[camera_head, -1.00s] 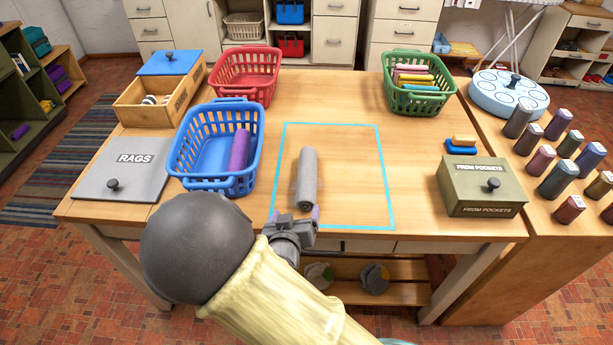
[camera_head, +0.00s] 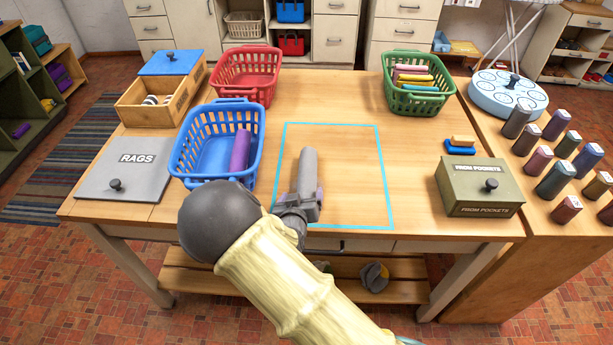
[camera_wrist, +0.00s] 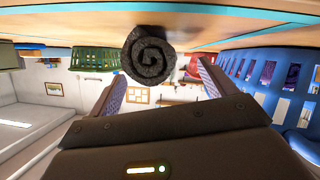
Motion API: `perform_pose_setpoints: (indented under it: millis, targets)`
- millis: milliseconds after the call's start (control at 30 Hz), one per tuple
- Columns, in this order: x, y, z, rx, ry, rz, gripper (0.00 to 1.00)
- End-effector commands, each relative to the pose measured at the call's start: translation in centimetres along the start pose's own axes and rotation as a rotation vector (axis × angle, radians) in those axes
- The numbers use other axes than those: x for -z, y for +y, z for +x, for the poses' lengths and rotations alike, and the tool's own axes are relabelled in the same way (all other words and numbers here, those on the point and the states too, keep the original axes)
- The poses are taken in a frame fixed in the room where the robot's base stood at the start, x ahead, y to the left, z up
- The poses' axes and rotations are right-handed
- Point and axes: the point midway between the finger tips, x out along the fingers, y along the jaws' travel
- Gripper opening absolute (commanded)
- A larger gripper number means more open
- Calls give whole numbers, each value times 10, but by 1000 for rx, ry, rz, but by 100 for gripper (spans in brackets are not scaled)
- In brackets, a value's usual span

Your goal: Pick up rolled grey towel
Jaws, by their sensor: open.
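The rolled grey towel (camera_head: 307,170) lies on the table inside the blue taped outline, pointing away from me. In the wrist view its spiral end (camera_wrist: 149,54) faces the camera, between the two fingers. My gripper (camera_head: 306,198) is open at the near end of the towel, with a purple-tipped finger on either side of it. In the wrist view my gripper (camera_wrist: 155,80) has its fingers apart, and I cannot tell whether either touches the towel. My arm hides part of the table's front edge.
A blue basket (camera_head: 188,155) with a purple roll stands close on the left. A red basket (camera_head: 246,72), a green basket (camera_head: 417,98) of folded cloths and an olive box (camera_head: 479,190) stand around the outline. The outline's right part is clear.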

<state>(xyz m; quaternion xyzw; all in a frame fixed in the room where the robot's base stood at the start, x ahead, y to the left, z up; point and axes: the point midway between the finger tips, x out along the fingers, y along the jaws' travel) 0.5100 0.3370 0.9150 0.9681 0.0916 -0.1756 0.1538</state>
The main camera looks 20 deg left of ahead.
Motion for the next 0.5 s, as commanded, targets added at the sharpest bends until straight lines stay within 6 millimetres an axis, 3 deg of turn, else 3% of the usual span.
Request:
perform_pose_setpoints:
  millis: [300,500]
  targets:
    - [1,4,42,-2,0,0,83]
    - [0,3,45,-1,-1,0,83]
